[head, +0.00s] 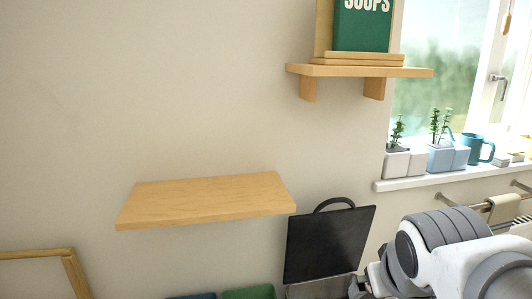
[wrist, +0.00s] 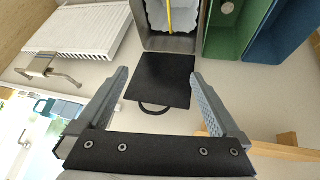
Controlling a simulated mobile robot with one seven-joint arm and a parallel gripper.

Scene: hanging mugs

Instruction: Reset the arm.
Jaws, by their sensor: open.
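My arm shows in white and grey at the lower right of the head view, with my gripper (head: 362,286) at the bottom edge, partly cut off. In the wrist view my gripper (wrist: 160,98) is open, with its two grey fingers spread wide and nothing between them. Beyond the fingers, a black board (wrist: 163,78) with a loop handle is seen from above. The same black board (head: 328,244) stands against the wall in the head view, left of my gripper. I cannot tell the exact distance between them.
A bare wooden shelf (head: 208,199) is on the wall at left. A higher shelf (head: 360,71) holds a green book (head: 362,28). A radiator (wrist: 83,38) and bins (wrist: 232,30) show in the wrist view.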

